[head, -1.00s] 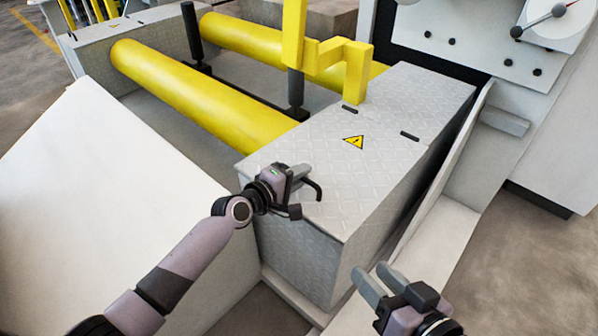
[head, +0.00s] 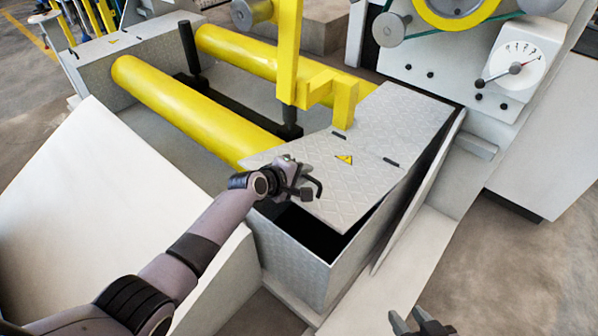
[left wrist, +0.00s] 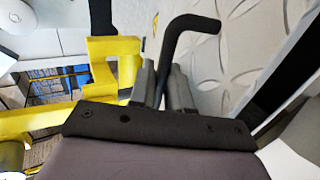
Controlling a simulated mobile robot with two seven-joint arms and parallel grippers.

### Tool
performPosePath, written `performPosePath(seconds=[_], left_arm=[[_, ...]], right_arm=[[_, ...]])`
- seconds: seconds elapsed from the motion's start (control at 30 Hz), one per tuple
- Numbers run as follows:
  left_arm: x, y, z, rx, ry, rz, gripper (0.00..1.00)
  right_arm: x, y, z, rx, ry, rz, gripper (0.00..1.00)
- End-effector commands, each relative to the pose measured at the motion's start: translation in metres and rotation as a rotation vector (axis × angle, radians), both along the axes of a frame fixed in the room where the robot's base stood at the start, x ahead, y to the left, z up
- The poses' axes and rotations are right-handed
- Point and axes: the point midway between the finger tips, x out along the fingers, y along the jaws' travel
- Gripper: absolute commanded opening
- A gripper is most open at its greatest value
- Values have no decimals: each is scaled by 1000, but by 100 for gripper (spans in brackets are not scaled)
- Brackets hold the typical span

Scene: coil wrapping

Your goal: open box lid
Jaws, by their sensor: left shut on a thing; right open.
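The grey diamond-plate box (head: 282,246) stands in the middle of the head view. Its lid (head: 325,185), with a yellow warning sticker, is tilted up at the near end, and a dark gap shows below it. My left gripper (head: 308,188) is at the near edge of the lid, shut on the black bent handle (head: 319,186). In the left wrist view the handle (left wrist: 187,25) rises from between the two grey fingers (left wrist: 163,85), with the lid plate (left wrist: 240,50) behind. My right gripper (head: 408,322) is open and empty at the bottom edge, partly cut off.
A yellow post with a bracket (head: 342,100) stands by the lid's far part. Yellow rollers (head: 190,110) lie to the left. A large pale sloped panel (head: 90,210) is at the left, and a machine panel with a dial (head: 520,62) at the right.

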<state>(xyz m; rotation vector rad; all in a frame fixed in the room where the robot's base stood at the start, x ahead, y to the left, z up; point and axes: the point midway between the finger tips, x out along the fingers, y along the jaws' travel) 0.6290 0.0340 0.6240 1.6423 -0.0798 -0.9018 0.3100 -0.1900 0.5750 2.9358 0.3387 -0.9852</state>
Motion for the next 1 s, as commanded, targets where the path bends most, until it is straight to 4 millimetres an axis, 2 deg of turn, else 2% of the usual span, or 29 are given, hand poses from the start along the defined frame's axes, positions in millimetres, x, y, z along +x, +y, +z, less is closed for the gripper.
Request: performPosePath(seconds=[0.03, 0.33, 0.57, 1.0], left_arm=[[4, -2, 14, 7, 9, 1, 0], [17, -11, 40, 62, 80, 1, 0], [27, -19, 58, 96, 129, 0, 0], [43, -30, 81, 149, 201, 1, 0]], right_arm=[[0, 0, 13, 0, 0, 0, 43], [0, 0, 35, 0, 0, 1, 43], [0, 0, 40, 0, 0, 1, 43], [0, 1, 37, 0, 1, 1, 43]])
